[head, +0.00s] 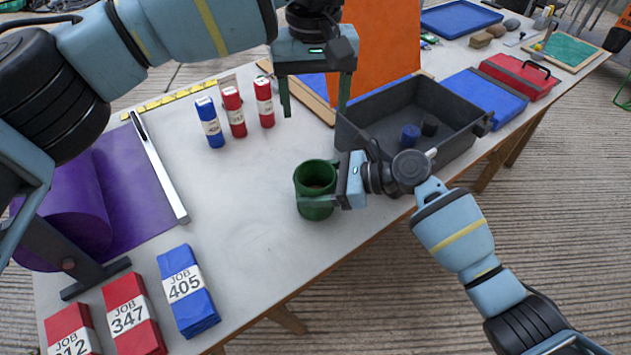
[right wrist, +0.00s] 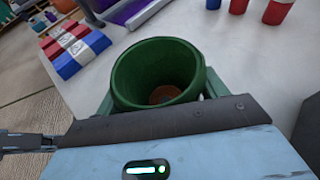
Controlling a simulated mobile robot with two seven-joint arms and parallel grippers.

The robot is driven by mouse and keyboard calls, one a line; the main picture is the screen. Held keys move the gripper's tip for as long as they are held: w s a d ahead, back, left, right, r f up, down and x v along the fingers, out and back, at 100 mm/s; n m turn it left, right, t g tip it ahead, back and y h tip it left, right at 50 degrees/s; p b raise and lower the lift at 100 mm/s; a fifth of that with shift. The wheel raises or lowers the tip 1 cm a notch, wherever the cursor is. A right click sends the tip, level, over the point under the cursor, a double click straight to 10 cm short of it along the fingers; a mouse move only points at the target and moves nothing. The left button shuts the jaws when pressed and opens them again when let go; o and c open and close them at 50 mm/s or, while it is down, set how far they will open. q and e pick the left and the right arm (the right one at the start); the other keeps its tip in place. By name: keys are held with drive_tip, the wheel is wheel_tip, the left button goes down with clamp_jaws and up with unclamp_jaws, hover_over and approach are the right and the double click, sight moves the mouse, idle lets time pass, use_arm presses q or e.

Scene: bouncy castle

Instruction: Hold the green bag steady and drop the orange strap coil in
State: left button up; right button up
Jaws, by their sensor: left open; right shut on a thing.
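The green bag (head: 315,207) stands upright on the table as a round, open-topped green tub. It fills the middle of the right wrist view (right wrist: 140,68). My right gripper (head: 318,196) is shut on it, one finger on each side. Inside at the bottom lies a brownish-orange round thing (right wrist: 165,94), which looks like the orange strap coil. The bag's wall partly hides it. My left gripper (head: 314,108) is open and empty, fingers pointing down, above the table and beyond the bag.
A dark grey bin (head: 455,148) with small dark and blue items stands right of the bag. Red and blue tubes (head: 236,112) stand behind left. Job packets (head: 188,290) and a purple roll (head: 65,215) lie at left. An orange sheet (head: 385,45) rises behind. The table's middle is clear.

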drive_tip(key=o, duration=1.3)
drive_tip(key=v, duration=0.7)
drive_tip(key=shift+d+r, duration=0.1)
drive_tip(key=shift+d, duration=0.15)
drive_tip(key=shift+s, duration=0.1)
